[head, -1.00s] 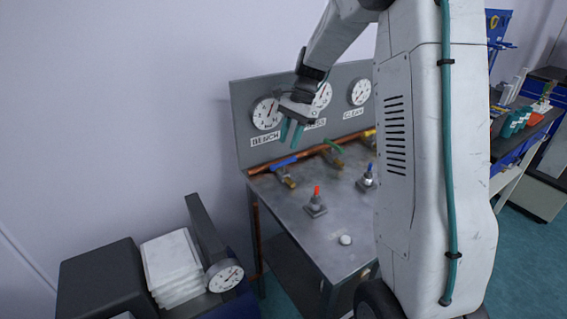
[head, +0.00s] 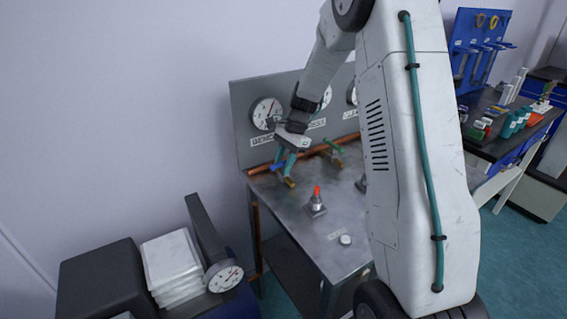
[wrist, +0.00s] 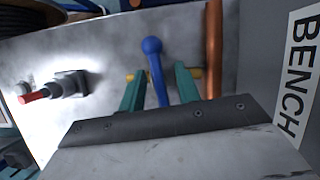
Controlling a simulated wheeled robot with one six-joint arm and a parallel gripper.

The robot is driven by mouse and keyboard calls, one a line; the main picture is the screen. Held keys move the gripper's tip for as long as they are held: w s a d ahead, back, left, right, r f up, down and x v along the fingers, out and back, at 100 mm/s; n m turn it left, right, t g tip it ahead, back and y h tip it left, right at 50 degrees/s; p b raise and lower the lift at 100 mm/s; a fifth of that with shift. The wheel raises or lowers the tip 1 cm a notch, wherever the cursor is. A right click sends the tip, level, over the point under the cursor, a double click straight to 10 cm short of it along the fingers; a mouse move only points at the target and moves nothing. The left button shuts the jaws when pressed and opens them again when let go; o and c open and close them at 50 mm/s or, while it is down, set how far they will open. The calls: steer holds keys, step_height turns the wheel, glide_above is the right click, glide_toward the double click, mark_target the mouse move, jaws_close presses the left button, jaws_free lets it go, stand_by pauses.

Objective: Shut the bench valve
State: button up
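The bench valve has a blue lever handle (head: 278,167) on a brass body (head: 289,183), below the BENCH label on the gauge panel. In the wrist view the blue handle (wrist: 154,70) runs roughly alongside the copper pipe (wrist: 214,50) and across the brass stub (wrist: 191,73). My gripper (head: 285,160) is down at the handle. In the wrist view my gripper (wrist: 158,85) is open, one teal finger on each side of the handle, with gaps visible on both sides. Part of the handle is hidden by my fingers in the head view.
A green-handled valve (head: 333,147) sits further right along the pipe. A red-topped fitting (head: 316,203) and a small white-topped knob (head: 345,240) stand on the metal bench (head: 285,212). The gauge panel (head: 243,137) rises close behind my gripper.

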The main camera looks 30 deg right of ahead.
jaws_close()
steer(key=shift+m+t, duration=0.3)
steer(key=shift+m, duration=0.4)
jaws_free()
steer(key=shift+r, duration=0.1)
